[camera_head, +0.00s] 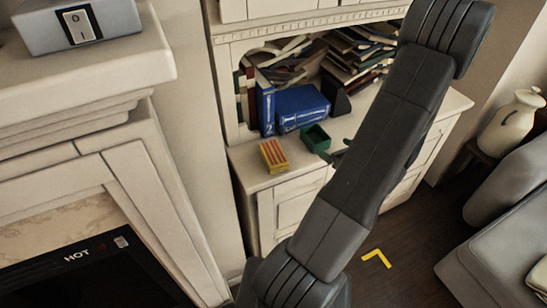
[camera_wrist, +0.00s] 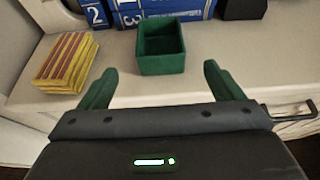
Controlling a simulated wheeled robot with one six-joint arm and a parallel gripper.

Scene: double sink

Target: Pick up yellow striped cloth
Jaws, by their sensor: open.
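The yellow and red striped cloth (camera_head: 274,155) looks like a small folded block on the white cabinet top, near its left front. In the wrist view the striped cloth (camera_wrist: 66,62) lies at the upper left, just beyond and left of the left finger. My gripper (camera_wrist: 160,83) is open and empty, its two green fingers wide apart. In the head view my gripper (camera_head: 341,152) shows only partly behind my arm, to the right of the cloth and apart from it.
A green open box (camera_wrist: 161,48) stands straight ahead of my fingers; the head view shows it (camera_head: 316,138) right of the cloth. Blue books (camera_head: 300,107) stand behind, with a dark block (camera_head: 336,98) beside them. The white cabinet top (camera_head: 247,160) is clear around the cloth.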

